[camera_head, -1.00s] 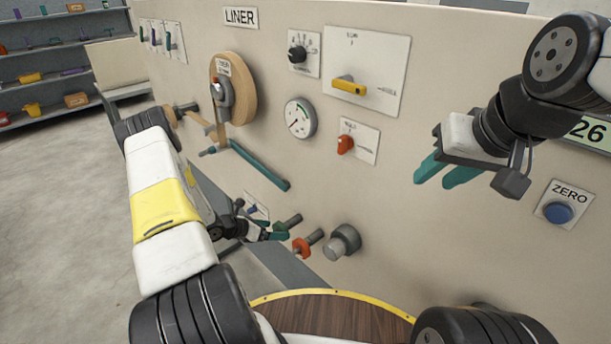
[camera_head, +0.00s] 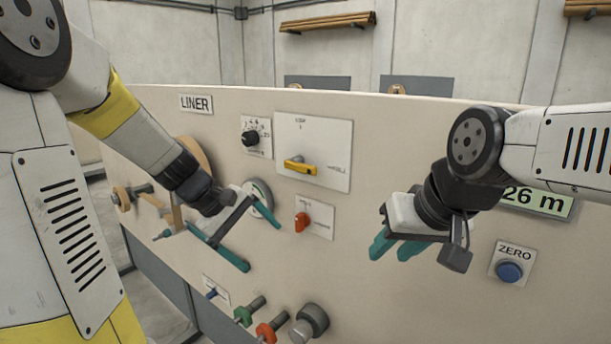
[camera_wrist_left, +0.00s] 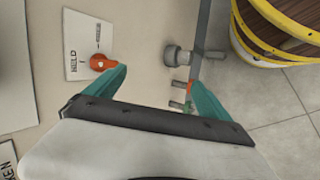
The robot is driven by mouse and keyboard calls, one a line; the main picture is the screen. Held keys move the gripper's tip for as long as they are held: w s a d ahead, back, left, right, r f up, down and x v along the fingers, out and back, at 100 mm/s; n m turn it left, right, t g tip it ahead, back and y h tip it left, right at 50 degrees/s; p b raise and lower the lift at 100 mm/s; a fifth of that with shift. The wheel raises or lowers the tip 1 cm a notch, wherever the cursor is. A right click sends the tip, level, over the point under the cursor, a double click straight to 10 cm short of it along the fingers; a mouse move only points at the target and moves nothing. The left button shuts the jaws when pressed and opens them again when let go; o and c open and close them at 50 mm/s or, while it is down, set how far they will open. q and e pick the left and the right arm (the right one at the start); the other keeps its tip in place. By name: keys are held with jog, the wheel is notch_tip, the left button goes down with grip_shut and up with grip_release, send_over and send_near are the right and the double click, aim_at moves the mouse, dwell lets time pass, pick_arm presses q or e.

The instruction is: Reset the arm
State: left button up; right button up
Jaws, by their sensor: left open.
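A long teal arm (camera_head: 200,233) slants down to the right on the beige panel, below the wooden roll (camera_head: 197,155). My left gripper (camera_head: 264,247) is open and empty in front of the panel, by the gauge. Its lower finger overlaps the teal arm in the head view, and I cannot tell whether they touch. In the left wrist view its fingers (camera_wrist_left: 157,74) are spread, with the red knob (camera_wrist_left: 103,62) by one tip. My right gripper (camera_head: 391,255) hangs open and empty between the red knob and the ZERO button.
The panel also carries a yellow handle (camera_head: 300,166), a black knob (camera_head: 250,138) and a blue ZERO button (camera_head: 509,271). Green (camera_head: 243,316) and red (camera_head: 265,331) collared posts and a grey knob (camera_head: 312,319) stick out below.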

pick_arm(q)
jog(key=s+a+r+m+t+y, duration=0.1)
jog(key=s+r+m+y, duration=0.1)
jog(key=s+r+m, duration=0.2)
jog(key=s+a+r+m+t+y, duration=0.2)
jog(key=s+r+m, duration=0.2)
jog(key=s, duration=0.7)
jog(key=shift+r+m, duration=0.15)
jog(key=shift+m, duration=0.25)
